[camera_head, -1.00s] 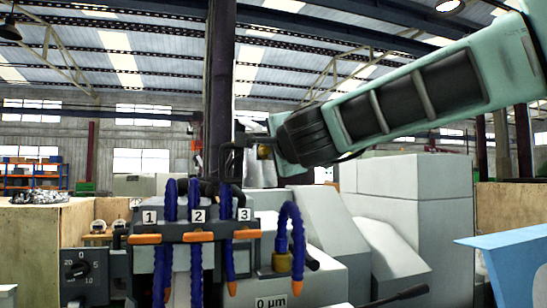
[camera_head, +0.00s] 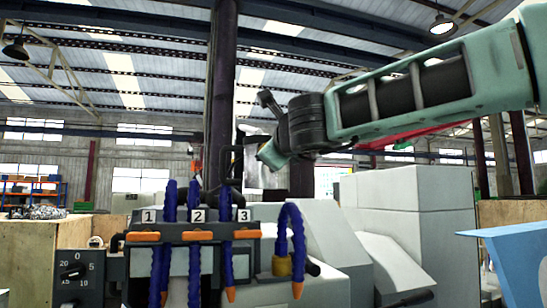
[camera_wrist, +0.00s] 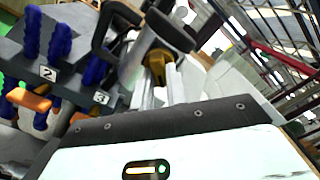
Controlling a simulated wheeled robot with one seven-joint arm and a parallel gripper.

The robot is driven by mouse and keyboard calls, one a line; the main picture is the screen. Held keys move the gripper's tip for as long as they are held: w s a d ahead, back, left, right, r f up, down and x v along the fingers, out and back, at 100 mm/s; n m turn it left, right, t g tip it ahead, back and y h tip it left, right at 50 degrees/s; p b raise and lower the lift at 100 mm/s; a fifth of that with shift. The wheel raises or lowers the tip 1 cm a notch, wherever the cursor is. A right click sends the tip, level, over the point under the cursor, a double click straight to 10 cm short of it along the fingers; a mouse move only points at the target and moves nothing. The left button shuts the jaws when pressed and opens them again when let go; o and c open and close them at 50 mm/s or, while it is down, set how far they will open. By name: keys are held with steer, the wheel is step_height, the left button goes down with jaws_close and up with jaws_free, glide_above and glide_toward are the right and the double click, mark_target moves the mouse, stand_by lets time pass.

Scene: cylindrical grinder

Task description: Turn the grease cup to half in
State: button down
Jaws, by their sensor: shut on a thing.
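In the head view, my gripper (camera_head: 258,158) is at the arm's left end, beside the dark upright column and above the numbered hose rack. The cup's far side and its seat are hidden, and its turn position cannot be read.
Blue hoses (camera_head: 169,190) with orange levers (camera_head: 198,236) and plates 1, 2 and 3 stand just below left. A grey machine housing (camera_head: 390,205) stands to the right.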

steer(key=shift+a+f+m+b, duration=0.15)
steer(key=shift+m+b, duration=1.05)
steer(key=shift+m, duration=1.2)
steer(key=shift+f+m+b, duration=0.1)
steer(key=shift+m+b, duration=1.1)
steer(key=shift+m, duration=1.2)
steer(key=c, duration=1.4)
jaws_free()
steer(key=shift+r, duration=0.1)
steer(key=shift+s, duration=0.1)
steer(key=s+d+b, duration=0.3)
steer(key=s, duration=1.4)
steer(key=shift+d, duration=0.2)
